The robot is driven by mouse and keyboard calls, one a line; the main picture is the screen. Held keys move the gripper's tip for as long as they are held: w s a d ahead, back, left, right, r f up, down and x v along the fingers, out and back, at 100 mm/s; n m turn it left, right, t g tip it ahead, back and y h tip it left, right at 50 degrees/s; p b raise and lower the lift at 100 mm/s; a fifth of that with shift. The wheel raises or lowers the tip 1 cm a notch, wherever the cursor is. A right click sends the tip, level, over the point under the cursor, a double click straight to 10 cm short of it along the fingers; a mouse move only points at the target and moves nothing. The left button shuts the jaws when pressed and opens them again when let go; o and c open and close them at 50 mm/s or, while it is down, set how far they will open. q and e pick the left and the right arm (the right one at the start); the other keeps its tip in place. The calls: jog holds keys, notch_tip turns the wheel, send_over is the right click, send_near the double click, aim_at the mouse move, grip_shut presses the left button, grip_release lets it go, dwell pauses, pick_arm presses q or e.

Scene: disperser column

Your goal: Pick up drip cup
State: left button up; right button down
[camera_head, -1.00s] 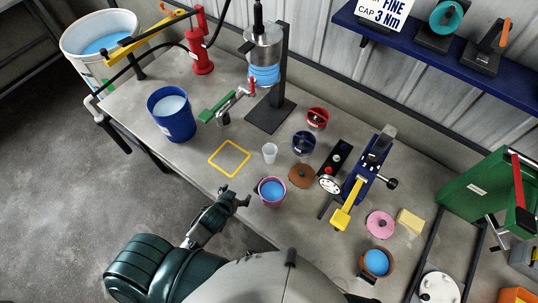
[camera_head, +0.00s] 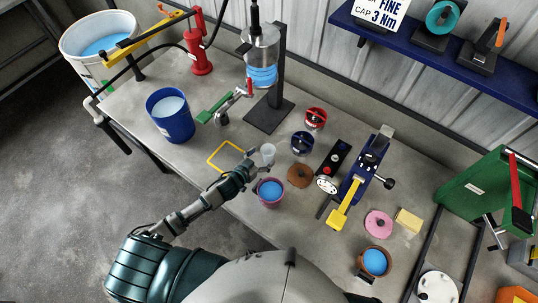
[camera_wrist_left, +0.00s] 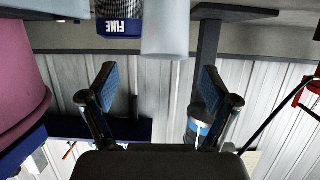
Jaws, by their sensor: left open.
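The drip cup, a small pale cup (camera_head: 268,152), stands upright on the bench, between the yellow square outline (camera_head: 211,162) and the blue-rimmed jar. My left gripper (camera_head: 254,164) is at its near left side, fingers pointing toward it. In the left wrist view, which looks upside down, the cup (camera_wrist_left: 165,28) lies just ahead of the two spread fingers (camera_wrist_left: 155,85), roughly centred between them. The fingers are open and empty; I cannot tell whether they touch the cup. My right gripper is not in view.
A purple pot of blue liquid (camera_head: 270,191) stands close beside my left gripper; it fills the left of the wrist view (camera_wrist_left: 20,75). The disperser stand (camera_head: 279,85) rises behind. A blue bucket (camera_head: 170,115) stands left.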

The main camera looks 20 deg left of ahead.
aim_at(272, 147)
pick_arm(q)
jog(key=shift+w+d+f, duration=0.2)
jog(key=shift+w+d, duration=0.05)
jog(key=shift+w, duration=0.3)
jog(key=w, duration=0.1)
jog(key=w+f, duration=0.1)
jog(key=w, duration=0.1)
jog(key=shift+w+f, duration=0.15)
jog(key=shift+w+d+f, duration=0.1)
jog(key=shift+w+f, duration=0.2)
jog(key=shift+w, duration=0.25)
jog(key=shift+d, duration=0.35)
jog(key=c, duration=0.3)
jog(key=shift+s+d+r, duration=0.1)
jog(key=shift+d, duration=0.05)
jog(key=c, duration=0.7)
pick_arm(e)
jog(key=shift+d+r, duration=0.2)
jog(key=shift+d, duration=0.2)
